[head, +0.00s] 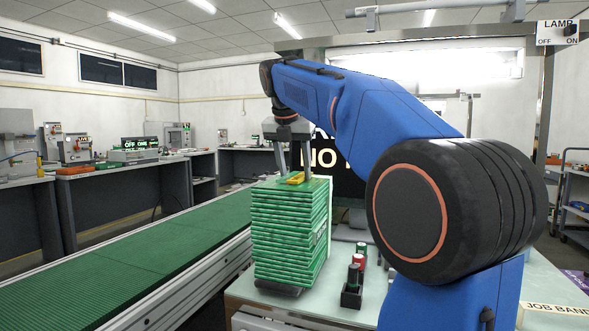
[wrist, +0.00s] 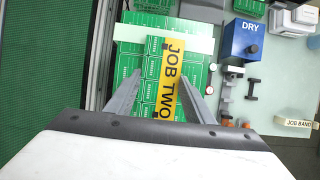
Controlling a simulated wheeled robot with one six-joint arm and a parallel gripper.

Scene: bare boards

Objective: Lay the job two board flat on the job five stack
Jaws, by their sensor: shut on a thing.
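The job two board (wrist: 151,92) is green, with a yellow band reading JOB TWO (wrist: 171,80) along it. My gripper (wrist: 160,66) is shut on it, with one finger on each side. In the head view my gripper (head: 295,173) points down at the top of a tall stack of green boards (head: 288,232). The yellow band shows between the fingers there. The held board looks level at the stack top; I cannot tell whether it touches. No job five label is readable, and the stack's layers are mostly hidden from the wrist view.
A green conveyor (head: 130,258) runs along the left. Red, green and dark small items (head: 357,272) stand right of the stack on the pale bench. A blue DRY box (wrist: 243,40) and a JOB BAND label (wrist: 300,123) lie to the right in the wrist view.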

